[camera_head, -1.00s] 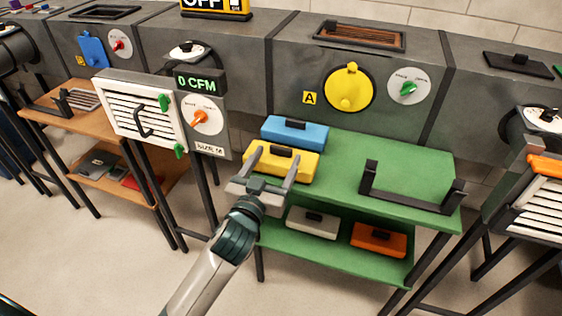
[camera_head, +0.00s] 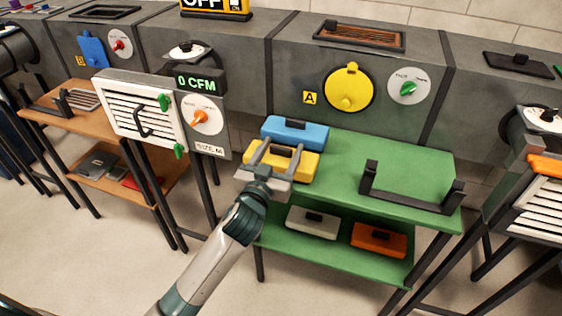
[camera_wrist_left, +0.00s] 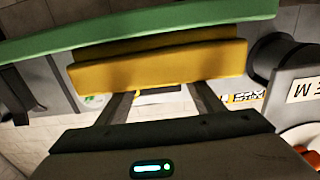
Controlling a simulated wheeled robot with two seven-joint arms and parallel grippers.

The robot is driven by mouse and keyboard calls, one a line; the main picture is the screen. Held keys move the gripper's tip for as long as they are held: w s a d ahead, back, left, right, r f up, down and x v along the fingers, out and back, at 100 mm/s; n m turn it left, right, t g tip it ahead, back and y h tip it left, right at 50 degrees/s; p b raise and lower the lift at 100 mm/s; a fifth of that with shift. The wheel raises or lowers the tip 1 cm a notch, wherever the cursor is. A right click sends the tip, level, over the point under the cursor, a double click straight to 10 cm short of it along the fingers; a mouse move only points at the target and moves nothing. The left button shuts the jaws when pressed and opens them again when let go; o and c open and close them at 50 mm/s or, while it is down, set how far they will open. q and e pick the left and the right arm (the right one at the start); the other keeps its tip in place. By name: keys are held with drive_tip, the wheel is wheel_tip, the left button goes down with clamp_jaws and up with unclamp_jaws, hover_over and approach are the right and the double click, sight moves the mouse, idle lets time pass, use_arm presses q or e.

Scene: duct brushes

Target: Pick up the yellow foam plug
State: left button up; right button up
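The yellow foam plug (camera_head: 306,169) is a long block with a dark handle on top. It lies at the left end of the green cart's upper shelf (camera_head: 345,185), in front of a blue plug (camera_head: 308,134). My left gripper (camera_head: 277,149) is open, its two fingers spread over the yellow plug with the dark handle between them in the head view. In the left wrist view the yellow plug (camera_wrist_left: 160,65) spans the upper middle, beyond the fingers (camera_wrist_left: 161,92). I cannot tell whether the fingers touch it. My right gripper is not in view.
A black U-shaped bracket (camera_head: 410,203) stands on the shelf's right part. White (camera_head: 312,223) and orange (camera_head: 379,239) blocks lie on the lower shelf. A louvred panel (camera_head: 140,116) is at the left. The grey duct with a yellow round cover (camera_head: 349,87) runs behind.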

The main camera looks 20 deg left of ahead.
sight(281, 158)
use_arm(q)
drive_tip(key=c, duration=0.9)
drive_tip(key=shift+r, duration=0.15)
